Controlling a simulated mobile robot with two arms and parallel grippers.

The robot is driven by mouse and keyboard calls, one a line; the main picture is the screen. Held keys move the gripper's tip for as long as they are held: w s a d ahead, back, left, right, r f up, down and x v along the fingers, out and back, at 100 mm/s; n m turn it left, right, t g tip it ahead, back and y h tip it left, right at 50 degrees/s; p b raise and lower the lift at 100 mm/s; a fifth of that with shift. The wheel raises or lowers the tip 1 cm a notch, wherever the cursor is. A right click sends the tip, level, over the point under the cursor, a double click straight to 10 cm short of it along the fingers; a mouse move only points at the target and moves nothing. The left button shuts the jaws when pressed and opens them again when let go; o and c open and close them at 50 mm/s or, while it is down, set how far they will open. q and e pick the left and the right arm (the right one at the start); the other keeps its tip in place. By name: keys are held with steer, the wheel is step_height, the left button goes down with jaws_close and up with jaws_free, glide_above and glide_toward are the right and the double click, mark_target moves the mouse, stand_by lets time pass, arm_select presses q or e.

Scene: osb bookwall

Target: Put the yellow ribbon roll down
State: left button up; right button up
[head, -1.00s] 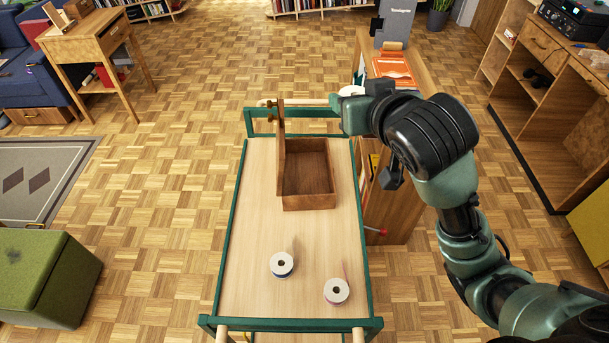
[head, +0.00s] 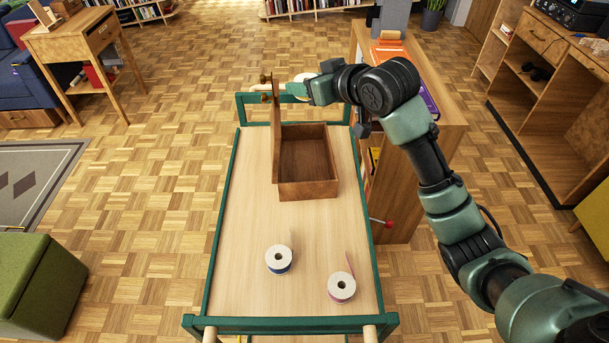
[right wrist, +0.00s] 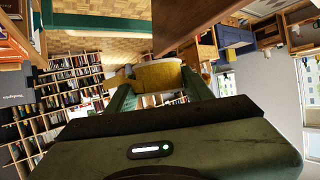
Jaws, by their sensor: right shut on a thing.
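My right gripper (head: 299,90) is above the far end of the trolley (head: 232,225), just beyond the wooden box. In the right wrist view it is shut on the yellow ribbon roll (right wrist: 157,76), held between the two green fingers. In the head view the roll is mostly hidden by the gripper and the raised lid. The open wooden box (head: 308,190) looks empty, its lid (head: 276,135) standing upright on its left side. A blue ribbon roll (head: 278,260) and a pink ribbon roll (head: 341,287) stand on the trolley's near half. My left gripper is not in view.
The trolley top is clear between the box and the two rolls, and along its left side. A wooden bookcase (head: 415,190) stands close on the trolley's right. A green pouf (head: 38,285) is on the floor at left.

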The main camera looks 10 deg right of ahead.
steer(key=w+f+b, duration=0.1)
steer(key=w+f, duration=0.1)
steer(key=shift+w+f, duration=0.3)
steer(key=shift+w, duration=0.05)
glide_above(305, 166)
steer(key=shift+n+y, duration=0.3)
step_height(305, 166, down, 20)
steer(key=shift+w+r, duration=0.1)
steer(key=shift+r, duration=0.05)
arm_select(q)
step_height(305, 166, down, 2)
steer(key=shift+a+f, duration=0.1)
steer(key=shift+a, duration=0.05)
arm_select(e)
steer(key=shift+f+b, duration=0.5)
steer(key=shift+f, duration=0.15)
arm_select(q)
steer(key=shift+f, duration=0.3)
arm_select(e)
steer(key=o, duration=1.1)
steer(key=shift+a+f, duration=0.1)
